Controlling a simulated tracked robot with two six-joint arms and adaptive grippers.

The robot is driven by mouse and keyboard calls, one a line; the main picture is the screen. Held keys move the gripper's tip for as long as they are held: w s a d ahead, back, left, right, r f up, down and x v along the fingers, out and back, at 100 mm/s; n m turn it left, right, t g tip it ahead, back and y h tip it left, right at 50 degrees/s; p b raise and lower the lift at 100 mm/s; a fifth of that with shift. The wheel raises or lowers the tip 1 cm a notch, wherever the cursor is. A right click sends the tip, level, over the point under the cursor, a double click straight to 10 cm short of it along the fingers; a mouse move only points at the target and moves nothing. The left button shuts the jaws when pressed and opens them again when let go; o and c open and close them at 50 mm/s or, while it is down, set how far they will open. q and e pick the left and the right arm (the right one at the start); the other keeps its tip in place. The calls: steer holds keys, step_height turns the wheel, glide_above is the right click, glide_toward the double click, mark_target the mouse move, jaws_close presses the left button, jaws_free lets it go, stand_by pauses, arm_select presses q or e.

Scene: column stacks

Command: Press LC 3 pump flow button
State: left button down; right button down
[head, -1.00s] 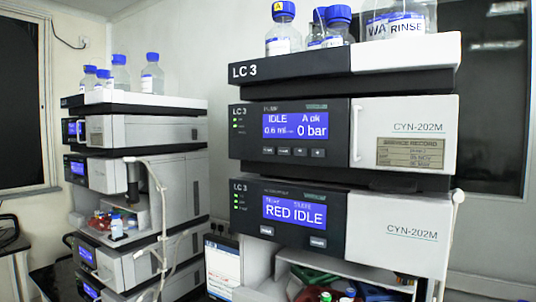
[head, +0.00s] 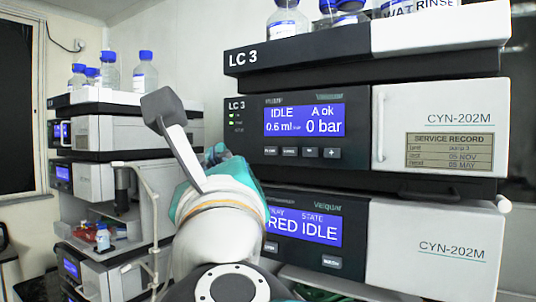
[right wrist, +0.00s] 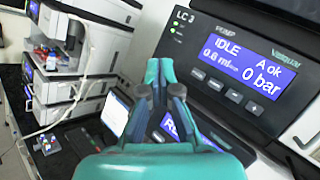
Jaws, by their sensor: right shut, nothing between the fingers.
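The LC 3 pump module (head: 245,130) stands at the right in the head view, its blue display (head: 304,120) reading IDLE, 0.6 ml and 0 bar. A row of small buttons runs under the display; the leftmost button (head: 270,151) seems to be labelled flow, but the print is tiny. The row also shows in the right wrist view, with its leftmost button (right wrist: 198,74). My teal right gripper (head: 217,152) is shut and empty, left of the button row, and partly hidden by my own arm. In the right wrist view its fingertips (right wrist: 160,68) appear left of the buttons, apparently apart from them.
Below the pump is another LC 3 module with a display (head: 303,226) reading IDLE, partly covered by my arm. Bottles (head: 287,18) stand on the top tray. A second instrument stack (head: 130,132) is at the left. The pump's white door (head: 440,125) has a handle.

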steer(key=shift+s+r, duration=0.1)
steer(key=shift+r, duration=0.05)
steer(key=shift+d, duration=0.1)
glide_toward(261, 143)
steer(key=w+a+r, duration=0.1)
steer(key=w+a, duration=0.1)
steer(key=w, duration=0.1)
steer(key=shift+w+d+r, duration=0.2)
steer(key=shift+w, duration=0.3)
steer(key=shift+w+d+r+p, duration=0.1)
steer(key=shift+w+d+p, duration=0.2)
steer(key=shift+w+d, duration=0.3)
stand_by(2.2)
steer(key=shift+a, duration=0.25)
steer(key=shift+s+a, duration=0.35)
steer(key=shift+s, duration=0.3)
steer(key=shift+s+a+b, duration=0.2)
steer(key=shift+s+a, duration=0.5)
steer(key=shift+s, duration=0.3)
steer(key=shift+s+a+b, duration=0.15)
steer(key=shift+s+a, duration=0.6)
steer(key=shift+s, duration=0.25)
